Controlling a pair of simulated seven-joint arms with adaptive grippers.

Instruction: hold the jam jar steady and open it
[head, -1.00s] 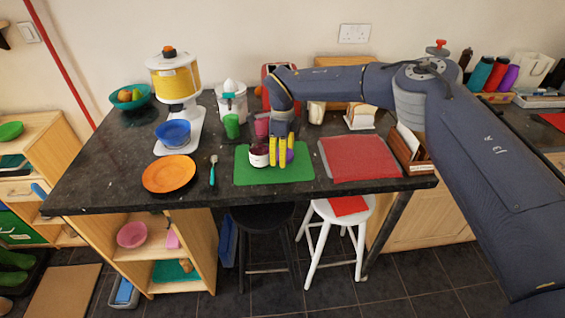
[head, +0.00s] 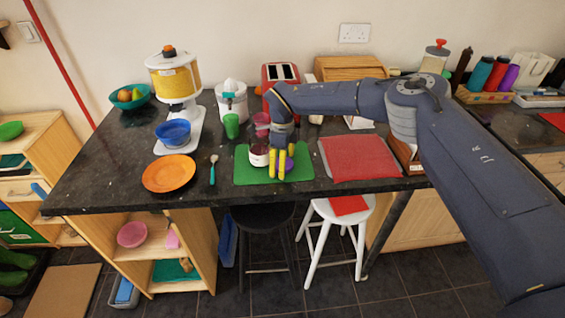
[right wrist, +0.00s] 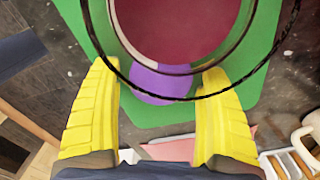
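The jam jar (head: 258,158), pale-sided with a dark red top, stands upright on the green mat (head: 243,176). In the right wrist view its round dark red top (right wrist: 180,25) fills the upper middle; I cannot tell whether that is lid or jam. My right gripper (head: 277,178) points down just right of the jar, yellow fingers apart. In the right wrist view the right gripper (right wrist: 160,78) is open, with the jar beyond its fingertips. A purple thing (head: 290,164) is close beside the fingers; it also shows partly behind the jar (right wrist: 158,85). My left gripper is out of view.
A pink-red vessel (head: 262,118) stands behind the jar. An orange plate (head: 169,173) and a spoon (head: 213,170) lie left of the green mat. A red mat (head: 360,158) lies to the right. The counter's front edge is close by.

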